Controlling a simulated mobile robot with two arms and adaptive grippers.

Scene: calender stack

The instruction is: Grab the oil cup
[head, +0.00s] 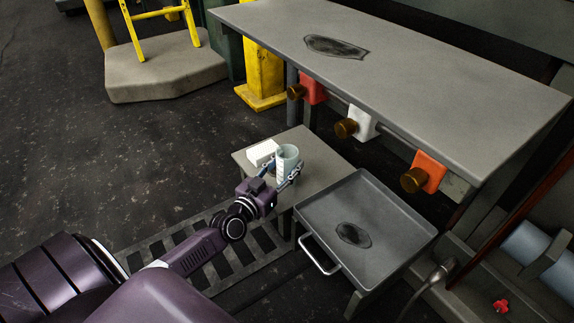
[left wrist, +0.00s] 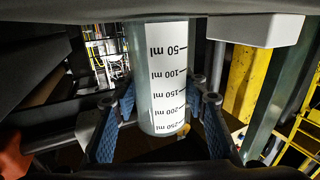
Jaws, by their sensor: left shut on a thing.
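The oil cup (head: 287,160) is a pale, translucent measuring cup at the small grey side table (head: 322,163) in the head view. In the left wrist view the cup (left wrist: 142,80) shows its white scale strip marked from 50 to 250 ml, upside down in that picture. My left gripper (head: 283,176) is shut on the cup, with a blue-padded finger on either side of it. Whether the cup's base touches the table is hidden behind the gripper. My right gripper is not in view.
A white box (head: 262,151) stands just left of the cup. A grey tray (head: 405,232) with a handle and a dark oily patch lies to the right. A large grey bench (head: 430,85) with orange and white valve blocks stands behind. Dark floor is open at left.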

